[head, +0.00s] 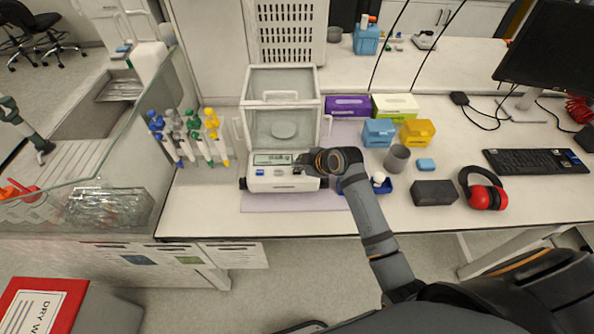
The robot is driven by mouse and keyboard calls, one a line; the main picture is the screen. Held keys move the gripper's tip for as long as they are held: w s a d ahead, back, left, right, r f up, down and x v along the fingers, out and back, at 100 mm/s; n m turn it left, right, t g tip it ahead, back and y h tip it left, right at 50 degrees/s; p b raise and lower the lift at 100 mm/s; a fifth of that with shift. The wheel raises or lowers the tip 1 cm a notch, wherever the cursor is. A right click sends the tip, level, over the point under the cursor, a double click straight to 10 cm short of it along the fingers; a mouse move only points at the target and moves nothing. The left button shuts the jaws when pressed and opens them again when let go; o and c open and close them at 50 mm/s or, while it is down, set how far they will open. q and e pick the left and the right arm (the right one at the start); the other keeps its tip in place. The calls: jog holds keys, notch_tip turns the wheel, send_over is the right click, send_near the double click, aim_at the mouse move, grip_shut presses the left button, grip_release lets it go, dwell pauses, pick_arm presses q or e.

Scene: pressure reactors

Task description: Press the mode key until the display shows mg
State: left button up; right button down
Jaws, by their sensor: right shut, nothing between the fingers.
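The analytical balance (260,184) stands on the bench with its glass draft shield (283,96) behind the front panel. Its small display (272,159) is lit greenish, but the characters are too small to read. A blue key (260,172) and other small keys lie on the front panel below the display. My right gripper (304,164) is shut and empty, at the right end of the front panel, beside the display. The wrist hides part of the panel's right side. I cannot tell whether the fingertips touch a key. My left gripper is not in view.
A pipette rack (190,135) stands left of the balance. Purple (348,106) and green boxes, blue and yellow boxes, a grey cup (397,158), a dark block (434,193) and red earmuffs (485,190) stand to the right. The bench front right of the balance is partly clear.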

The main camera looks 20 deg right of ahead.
aim_at(299, 173)
jog(key=shift+f, duration=0.15)
jog(key=shift+f, duration=0.3)
jog(key=shift+f+b, duration=0.3)
jog(key=shift+f, duration=0.15)
dwell(0.4)
dwell(0.4)
jog(key=shift+r+p, duration=0.9)
notch_tip(299, 173, up, 5)
jog(key=p, duration=0.5)
jog(key=shift+r, duration=0.1)
jog(key=shift+s, duration=0.1)
